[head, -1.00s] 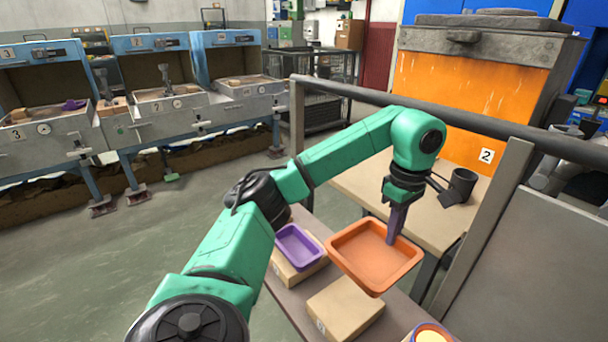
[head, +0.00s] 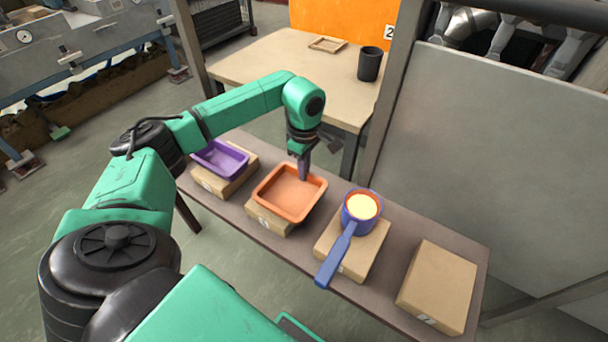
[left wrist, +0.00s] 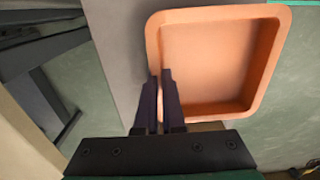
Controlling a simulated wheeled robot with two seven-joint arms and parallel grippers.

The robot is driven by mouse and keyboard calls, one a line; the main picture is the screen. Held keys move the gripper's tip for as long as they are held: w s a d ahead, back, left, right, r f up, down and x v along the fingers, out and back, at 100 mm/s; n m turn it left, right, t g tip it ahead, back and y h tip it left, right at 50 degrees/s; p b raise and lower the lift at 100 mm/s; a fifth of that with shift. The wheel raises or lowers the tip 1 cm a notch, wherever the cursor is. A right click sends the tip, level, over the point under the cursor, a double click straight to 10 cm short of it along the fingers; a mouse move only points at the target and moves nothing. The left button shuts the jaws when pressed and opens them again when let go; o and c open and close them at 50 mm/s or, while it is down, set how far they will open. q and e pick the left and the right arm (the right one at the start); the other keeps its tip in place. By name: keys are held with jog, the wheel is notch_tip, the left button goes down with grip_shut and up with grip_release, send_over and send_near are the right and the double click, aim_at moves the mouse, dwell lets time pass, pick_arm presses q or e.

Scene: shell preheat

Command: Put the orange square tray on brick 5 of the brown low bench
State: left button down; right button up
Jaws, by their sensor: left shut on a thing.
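The orange square tray (head: 288,194) is over the second brick (head: 268,222) from the left on the brown low bench (head: 292,257). It covers most of that brick's top; I cannot tell whether it touches it. My left gripper (head: 303,176) is shut on the tray's far right rim. In the left wrist view, the fingers (left wrist: 160,78) pinch the left wall of the tray (left wrist: 212,62), which is empty. The marks on the bricks are too small to read. My right gripper is not in view.
A purple tray (head: 221,158) sits on the leftmost brick (head: 214,187). A blue pan (head: 341,247) with yellowish contents sits on the third brick (head: 365,255). The rightmost brick (head: 440,284) is bare. A table (head: 265,58) with a black cup (head: 370,64) stands behind.

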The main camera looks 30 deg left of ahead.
pick_arm(q)
jog(key=shift+f, duration=0.75)
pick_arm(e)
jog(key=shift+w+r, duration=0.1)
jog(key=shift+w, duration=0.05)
pick_arm(q)
jog(key=shift+f, duration=0.15)
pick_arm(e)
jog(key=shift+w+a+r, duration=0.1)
pick_arm(q)
jog(key=c, duration=1)
grip_release()
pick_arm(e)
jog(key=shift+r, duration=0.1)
pick_arm(q)
notch_tip(320, 180, up, 12)
jog(key=shift+r+p, duration=0.2)
jog(key=shift+p, duration=0.6)
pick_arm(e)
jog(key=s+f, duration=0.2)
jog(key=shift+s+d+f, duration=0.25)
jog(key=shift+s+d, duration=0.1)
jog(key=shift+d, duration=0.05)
